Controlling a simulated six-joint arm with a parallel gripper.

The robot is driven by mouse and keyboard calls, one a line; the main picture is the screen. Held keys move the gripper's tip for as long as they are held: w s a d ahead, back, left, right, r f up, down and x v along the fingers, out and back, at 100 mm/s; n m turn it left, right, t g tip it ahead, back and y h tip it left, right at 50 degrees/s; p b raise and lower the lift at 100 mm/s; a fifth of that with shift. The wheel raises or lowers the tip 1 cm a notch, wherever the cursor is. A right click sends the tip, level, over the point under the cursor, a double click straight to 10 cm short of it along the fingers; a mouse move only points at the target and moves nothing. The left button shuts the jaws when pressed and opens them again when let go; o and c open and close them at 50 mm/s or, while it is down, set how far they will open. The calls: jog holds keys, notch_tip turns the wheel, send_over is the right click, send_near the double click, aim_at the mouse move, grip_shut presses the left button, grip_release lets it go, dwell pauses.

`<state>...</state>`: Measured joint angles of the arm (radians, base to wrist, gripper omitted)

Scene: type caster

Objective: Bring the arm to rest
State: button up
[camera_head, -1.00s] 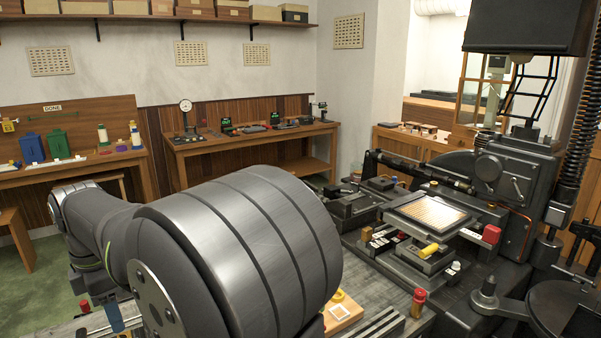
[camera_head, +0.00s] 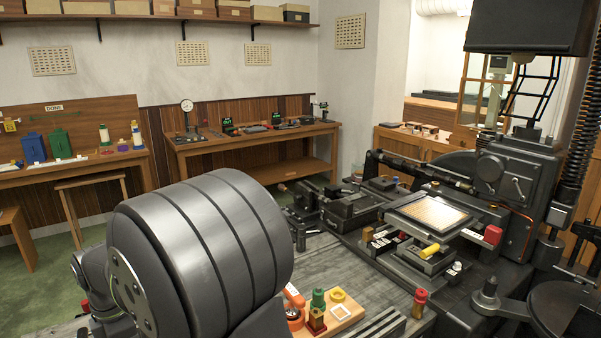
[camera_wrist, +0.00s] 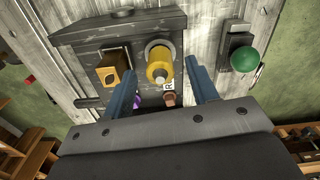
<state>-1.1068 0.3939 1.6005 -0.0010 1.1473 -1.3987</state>
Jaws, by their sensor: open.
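My gripper (camera_wrist: 160,54) shows in the wrist view with its two blue fingers apart. No object is seen pinched between them. A yellow cylinder (camera_wrist: 158,68) stands in the gap as seen from the wrist, beyond or between the fingers; its depth is unclear. A brownish piece marked R (camera_wrist: 169,98) shows nearer the gripper body. In the head view, my thick grey arm fills the lower left, and the gripper is hidden there.
The wrist view shows a dark fixture (camera_wrist: 95,35), an orange block (camera_wrist: 115,68) and a green knob (camera_wrist: 245,60). In the head view, a wooden board (camera_head: 348,316) with small coloured pieces is close right of my arm. The caster machine (camera_head: 515,190) stands farther right.

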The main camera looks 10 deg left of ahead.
notch_tip(320, 180, down, 2)
jog(key=shift+f, duration=0.1)
notch_tip(320, 180, up, 9)
jog(key=shift+f, duration=0.1)
jog(key=shift+w+d+f+m, duration=0.1)
jog(key=shift+w+m, duration=0.25)
jog(key=shift+w, duration=0.35)
jog(key=shift+w+d+f+m, duration=0.15)
jog(key=shift+w+m, duration=0.25)
jog(key=shift+w, duration=0.35)
jog(key=shift+w+d+f+m, duration=0.1)
jog(key=shift+w+m, duration=0.25)
jog(key=shift+w, duration=0.35)
jog(key=s+a+r+m, duration=0.1)
jog(key=s+r+m, duration=0.3)
jog(key=r+m, duration=0.45)
jog(key=f, duration=1.6)
jog(key=shift+s+f, duration=0.2)
jog(key=shift+f, duration=0.05)
jog(key=shift+c, duration=0.3)
